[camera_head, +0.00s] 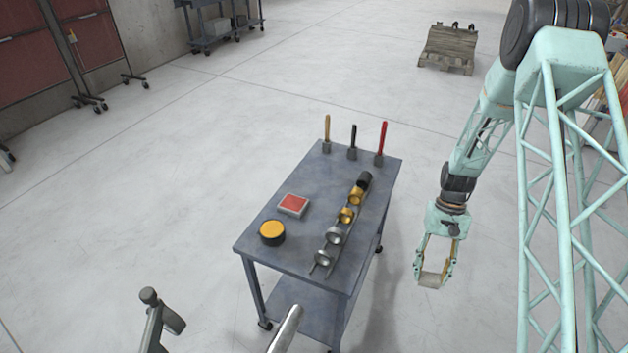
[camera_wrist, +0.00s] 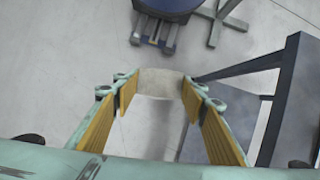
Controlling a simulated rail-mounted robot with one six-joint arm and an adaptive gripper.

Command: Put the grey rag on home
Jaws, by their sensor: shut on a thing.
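My gripper (camera_head: 434,278) hangs to the right of the blue-grey cart, clear of its edge and above the floor. The grey rag (camera_head: 431,281) is a small pale piece pinched between its fingertips. In the wrist view the rag (camera_wrist: 160,82) spans the gap between the two finger ends of my gripper (camera_wrist: 158,88). No spot marked as home can be told for sure in these frames.
The cart top (camera_head: 275,255) holds a red-topped box (camera_head: 293,204), a yellow-topped round tin (camera_head: 272,232), a rack of rings and cups (camera_head: 346,215) and upright-handled tools (camera_head: 353,143). A wooden pallet-like thing (camera_head: 448,47) stands far behind. Open floor surrounds the cart.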

